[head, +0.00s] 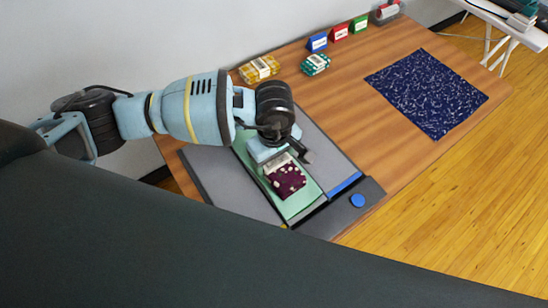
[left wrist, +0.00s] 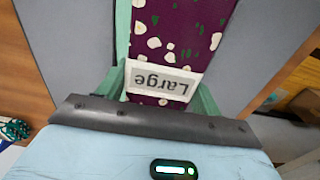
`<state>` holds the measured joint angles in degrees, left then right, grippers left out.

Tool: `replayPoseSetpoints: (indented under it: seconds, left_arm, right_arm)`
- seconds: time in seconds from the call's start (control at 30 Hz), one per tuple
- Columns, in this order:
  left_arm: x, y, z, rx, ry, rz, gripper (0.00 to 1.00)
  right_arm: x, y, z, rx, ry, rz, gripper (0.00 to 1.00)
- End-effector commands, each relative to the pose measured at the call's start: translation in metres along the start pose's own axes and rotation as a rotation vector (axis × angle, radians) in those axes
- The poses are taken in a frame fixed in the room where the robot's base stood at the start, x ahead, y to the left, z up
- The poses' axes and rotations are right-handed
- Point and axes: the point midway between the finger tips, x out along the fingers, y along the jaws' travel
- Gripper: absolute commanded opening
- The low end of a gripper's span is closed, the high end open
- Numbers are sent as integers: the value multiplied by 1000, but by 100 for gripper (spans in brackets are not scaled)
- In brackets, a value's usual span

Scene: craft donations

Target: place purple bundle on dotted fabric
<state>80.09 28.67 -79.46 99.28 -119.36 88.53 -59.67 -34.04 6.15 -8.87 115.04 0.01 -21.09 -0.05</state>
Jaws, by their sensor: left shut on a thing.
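The purple bundle (head: 287,182) is dark purple with pale spots and has a white band marked "Large", which is readable upside down in the left wrist view (left wrist: 165,48). My left gripper (head: 272,162) is shut on it from above, over a green strip on a grey board. I cannot tell whether the bundle touches the strip. The dotted fabric (head: 427,93), a dark blue square with white specks, lies flat at the table's right side with nothing on it. My right gripper is not in view.
A yellow bundle (head: 259,68) and a green bundle (head: 315,64) lie at the back of the wooden table (head: 345,100). Blue (head: 317,42), red (head: 339,32) and green (head: 359,24) label stands are behind them. Bare wood lies between the board and the fabric.

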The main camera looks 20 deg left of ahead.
Motion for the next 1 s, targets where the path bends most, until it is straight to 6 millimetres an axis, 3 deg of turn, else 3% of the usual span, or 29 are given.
replayPoseSetpoints:
  seconds: [0.27,0.4,0.5,0.53,0.57,1.0]
  left_arm:
    - [10,-1,1,0,-2,-3,39]
    - [16,-2,1,0,-3,-5,26]
    - [16,-2,1,0,-3,-6,26]
    - [17,-3,2,0,-3,-7,69]
    - [17,-3,2,0,-3,-8,73]
    - [11,-3,1,-2,-4,-11,75]
  right_arm:
    - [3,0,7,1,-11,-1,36]
    - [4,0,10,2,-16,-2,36]
    - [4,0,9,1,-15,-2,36]
    - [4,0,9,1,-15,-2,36]
    - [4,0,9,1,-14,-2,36]
    - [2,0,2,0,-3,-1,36]
